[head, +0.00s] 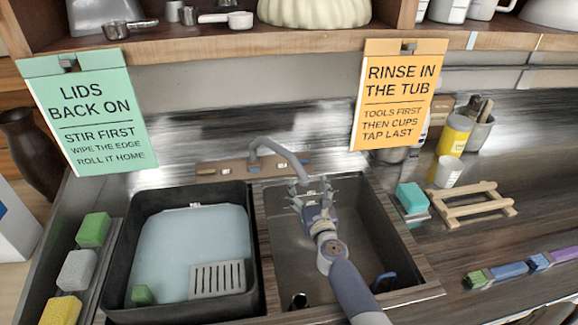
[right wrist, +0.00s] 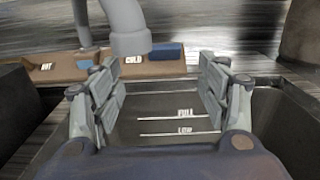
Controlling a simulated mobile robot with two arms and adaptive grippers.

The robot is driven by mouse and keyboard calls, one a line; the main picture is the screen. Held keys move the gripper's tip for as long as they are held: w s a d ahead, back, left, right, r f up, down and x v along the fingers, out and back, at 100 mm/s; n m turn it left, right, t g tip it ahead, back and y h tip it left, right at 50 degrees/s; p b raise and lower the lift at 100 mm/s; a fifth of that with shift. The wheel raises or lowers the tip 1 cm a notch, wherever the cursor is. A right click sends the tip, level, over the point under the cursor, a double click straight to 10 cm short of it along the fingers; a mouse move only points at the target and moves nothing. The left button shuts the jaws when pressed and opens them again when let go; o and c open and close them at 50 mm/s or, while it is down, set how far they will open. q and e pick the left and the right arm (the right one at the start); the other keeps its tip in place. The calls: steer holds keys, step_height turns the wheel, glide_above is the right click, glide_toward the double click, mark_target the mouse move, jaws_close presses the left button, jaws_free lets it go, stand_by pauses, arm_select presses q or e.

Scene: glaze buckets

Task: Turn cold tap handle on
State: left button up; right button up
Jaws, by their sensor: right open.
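The cold tap handle (right wrist: 169,50) is a small blue block at the right end of a brown tap plate (right wrist: 70,68), just right of the COLD label in the right wrist view. The grey tap spout (right wrist: 128,22) arches up left of it; it also shows in the head view (head: 274,146). My right gripper (head: 312,188) is over the right-hand sink basin, in front of the plate. Its fingers (right wrist: 160,95) are spread and empty, and the handle appears beyond the gap between them, apart from them. My left gripper is out of view.
A black tub (head: 120,245) of pale water stands left of the basin (head: 285,270). Sponges (head: 94,230) line its left side. A teal sponge (head: 412,197) and a wooden rack (head: 475,205) lie right of the basin. An orange sign (head: 398,90) hangs above.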

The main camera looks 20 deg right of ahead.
mark_target(302, 163)
steer(key=x, duration=0.3)
steer(key=b+x, duration=0.1)
steer(key=x, duration=0.2)
steer(key=b+x, duration=0.1)
steer(key=x, duration=0.2)
steer(key=shift+d+f, duration=0.2)
steer(key=shift+d, duration=0.2)
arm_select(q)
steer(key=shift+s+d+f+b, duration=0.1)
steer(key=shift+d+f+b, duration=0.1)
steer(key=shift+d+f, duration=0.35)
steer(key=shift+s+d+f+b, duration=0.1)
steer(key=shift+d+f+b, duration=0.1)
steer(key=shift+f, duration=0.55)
arm_select(e)
steer(key=shift+x, duration=0.75)
steer(key=shift+r, duration=0.1)
steer(key=c, duration=1.1)
